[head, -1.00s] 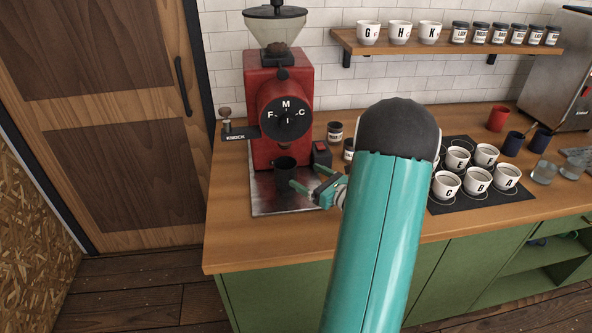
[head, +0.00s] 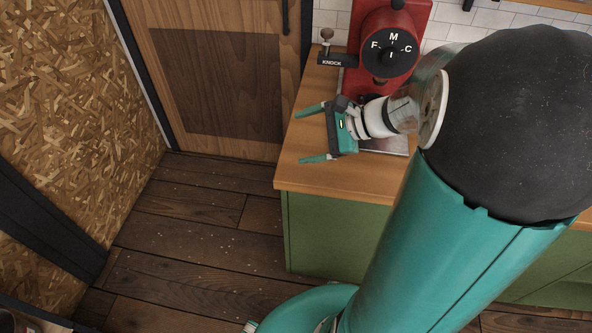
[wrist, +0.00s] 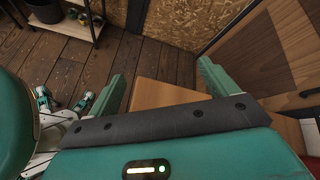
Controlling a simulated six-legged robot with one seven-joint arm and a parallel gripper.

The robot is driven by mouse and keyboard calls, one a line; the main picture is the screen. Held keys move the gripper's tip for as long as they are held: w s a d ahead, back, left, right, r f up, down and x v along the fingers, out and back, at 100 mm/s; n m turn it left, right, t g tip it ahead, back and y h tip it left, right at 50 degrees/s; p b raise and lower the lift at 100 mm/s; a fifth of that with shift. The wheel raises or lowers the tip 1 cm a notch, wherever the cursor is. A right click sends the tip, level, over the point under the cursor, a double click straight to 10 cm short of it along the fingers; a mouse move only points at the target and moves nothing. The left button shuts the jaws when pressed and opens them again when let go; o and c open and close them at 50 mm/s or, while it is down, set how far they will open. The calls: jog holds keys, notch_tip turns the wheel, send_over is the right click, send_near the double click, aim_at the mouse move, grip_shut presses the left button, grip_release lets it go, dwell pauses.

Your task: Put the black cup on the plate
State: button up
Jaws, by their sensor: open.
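My gripper (head: 306,137) is open and empty over the left end of the wooden counter (head: 318,176), its fingers pointing left. In the wrist view my gripper (wrist: 164,68) has only the bare counter corner (wrist: 165,94) and the floor between its fingers. The black cup cannot be made out for sure. A dark patch shows below the grinder's dial, but my wrist covers most of that spot. No plate can be made out in the current views.
A metal tray (head: 390,146) shows below my wrist. A wooden door (head: 225,85) and chipboard wall (head: 80,90) lie left. The floor (head: 190,235) is clear there.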

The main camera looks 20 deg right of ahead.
jog(key=s+a+r+n+g+h, duration=0.1)
jog(key=s+a+r+n+h, duration=0.2)
jog(key=s+n, duration=0.3)
jog(key=s+a+r+n+h, duration=0.3)
jog(key=s+a+n+h, duration=0.3)
jog(key=n, duration=0.6)
jog(key=shift+s+r+n+g, duration=0.15)
jog(key=shift+s+n+g, duration=0.2)
jog(key=shift+s, duration=0.2)
